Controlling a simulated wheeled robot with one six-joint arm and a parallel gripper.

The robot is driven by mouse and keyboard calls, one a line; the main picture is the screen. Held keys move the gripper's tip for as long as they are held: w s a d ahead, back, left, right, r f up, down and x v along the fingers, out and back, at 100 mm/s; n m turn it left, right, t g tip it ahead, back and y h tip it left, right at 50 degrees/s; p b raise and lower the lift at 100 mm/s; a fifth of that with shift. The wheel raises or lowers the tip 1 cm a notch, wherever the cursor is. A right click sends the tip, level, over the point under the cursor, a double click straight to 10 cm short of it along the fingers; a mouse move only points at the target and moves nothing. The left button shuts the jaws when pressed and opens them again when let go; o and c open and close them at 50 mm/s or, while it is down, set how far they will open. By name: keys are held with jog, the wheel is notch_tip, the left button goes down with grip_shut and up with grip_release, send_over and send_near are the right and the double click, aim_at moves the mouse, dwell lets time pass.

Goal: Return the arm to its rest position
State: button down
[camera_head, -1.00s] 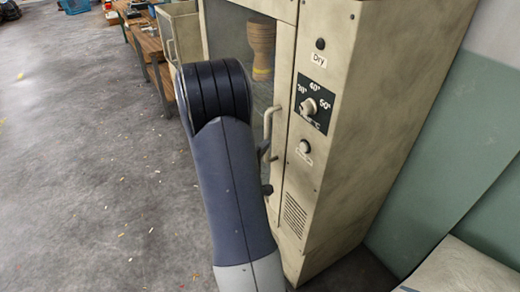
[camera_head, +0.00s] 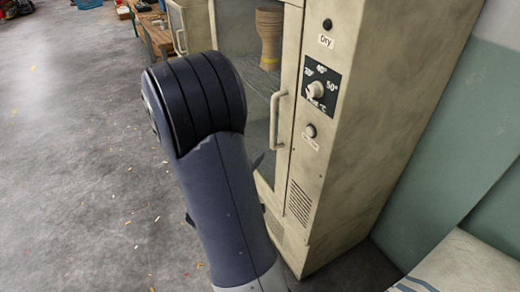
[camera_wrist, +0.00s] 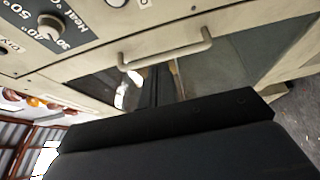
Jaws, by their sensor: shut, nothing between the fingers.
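My arm (camera_head: 215,170) stands bent upright in the head view, its dark rounded joint at the top, in front of the drying cabinet's left part. My gripper (camera_wrist: 160,95) shows as a dark shape low in the wrist view, shut and empty; its fingertips are hard to make out. In the head view it is mostly hidden behind the arm. The cabinet door handle (camera_head: 277,120) is free of the gripper; it also shows ahead of it in the wrist view (camera_wrist: 165,50).
The beige drying cabinet (camera_head: 350,150) has a temperature dial (camera_head: 318,90). A goblet drum (camera_head: 268,38) stands behind its glass door, which looks closed. A wooden bench (camera_head: 152,32) stands at the back left. The grey floor (camera_head: 80,160) on the left is open, with small scraps.

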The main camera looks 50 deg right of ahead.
jog(key=shift+s+a, duration=0.35)
jog(key=shift+a, duration=0.2)
jog(key=shift+d, duration=0.15)
jog(key=p, duration=0.1)
send_near(273, 127)
jog(key=d, duration=0.3)
jog(key=d+p, duration=0.1)
jog(key=d, duration=0.1)
jog(key=shift+w+d, duration=0.1)
jog(key=shift+w, duration=0.3)
jog(key=shift+s+d, duration=0.1)
jog(key=shift+d, duration=0.5)
